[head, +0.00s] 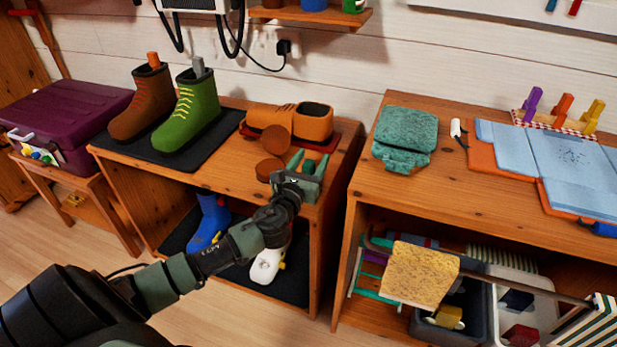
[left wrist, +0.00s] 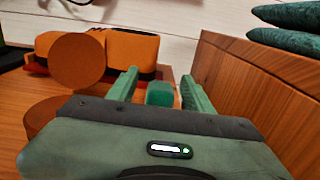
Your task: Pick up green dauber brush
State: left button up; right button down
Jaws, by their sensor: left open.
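My left gripper (head: 309,161) is over the right side of the low wooden shoe bench, with its fingers open and pointing toward the wall. A small green block, apparently the green dauber brush (head: 308,167), shows between the fingers. In the left wrist view the green brush (left wrist: 160,93) sits between the two green fingertips (left wrist: 159,88), with a gap on each side. Only its green end shows; the rest is hidden by the gripper body. My right gripper is not in view.
Brown round discs (head: 276,139) and an orange shoe (head: 312,122) are left of and behind the gripper. Green (head: 188,112) and brown (head: 143,103) boots stand on a dark mat.

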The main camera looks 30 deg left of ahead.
pick_arm(q)
jog(key=shift+w+a, duration=0.1)
jog(key=shift+w, duration=0.35)
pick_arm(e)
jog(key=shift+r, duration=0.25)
pick_arm(q)
jog(key=shift+c, duration=0.3)
jog(key=c, duration=1)
grip_shut()
jog(key=shift+r, duration=0.2)
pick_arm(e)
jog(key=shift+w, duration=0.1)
